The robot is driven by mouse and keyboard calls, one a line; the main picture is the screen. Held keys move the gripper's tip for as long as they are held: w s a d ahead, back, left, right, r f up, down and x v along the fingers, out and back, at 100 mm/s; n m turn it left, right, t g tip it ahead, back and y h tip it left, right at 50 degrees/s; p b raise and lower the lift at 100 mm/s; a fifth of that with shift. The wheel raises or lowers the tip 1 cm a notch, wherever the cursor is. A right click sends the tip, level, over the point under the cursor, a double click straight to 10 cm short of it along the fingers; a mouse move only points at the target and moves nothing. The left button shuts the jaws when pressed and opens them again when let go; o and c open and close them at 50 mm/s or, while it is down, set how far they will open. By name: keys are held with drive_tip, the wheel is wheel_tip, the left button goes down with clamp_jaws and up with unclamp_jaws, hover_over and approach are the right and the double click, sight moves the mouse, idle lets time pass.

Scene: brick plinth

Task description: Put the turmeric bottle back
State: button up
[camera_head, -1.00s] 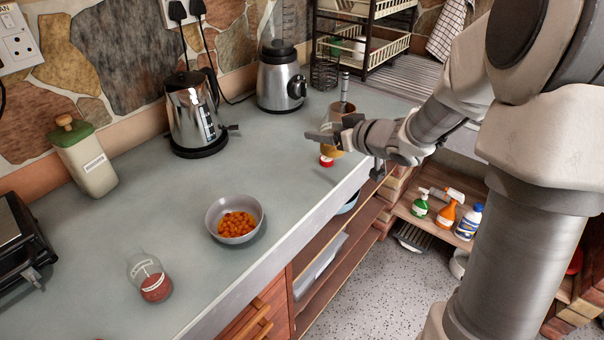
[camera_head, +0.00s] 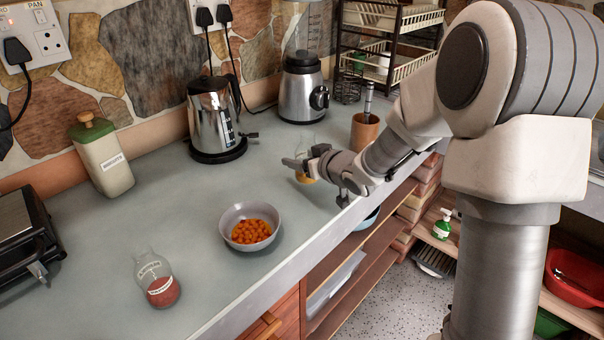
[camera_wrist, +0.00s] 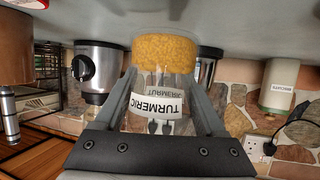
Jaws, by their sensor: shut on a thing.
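The turmeric bottle (camera_wrist: 165,52) is clear glass with yellow powder and a white label reading TURMERIC. My gripper (camera_wrist: 165,92) is shut on it, one finger on each side. The wrist view is upside down, and the powder lies at the bottle's counter end, so the bottle looks upright. In the head view the bottle (camera_head: 304,178) shows only in part, behind my gripper (camera_head: 298,164), over the counter's right half. I cannot tell whether its base touches the counter. A similar glass bottle of red powder (camera_head: 162,291) stands at the front left.
On the counter (camera_head: 185,240), a grey bowl of orange pieces (camera_head: 229,217) is left of my gripper. A kettle (camera_head: 212,115) and blender (camera_head: 300,95) stand behind; a brown mortar (camera_head: 364,133) is to the right. A green-lidded canister (camera_head: 105,165) stands at left. The middle is clear.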

drive_tip(key=shift+f+b, duration=0.5)
drive_tip(key=shift+f, duration=1.3)
drive_tip(key=shift+f, duration=0.25)
drive_tip(key=o, duration=1.5)
drive_tip(key=shift+c, duration=0.2)
drive_tip(key=shift+r, duration=0.1)
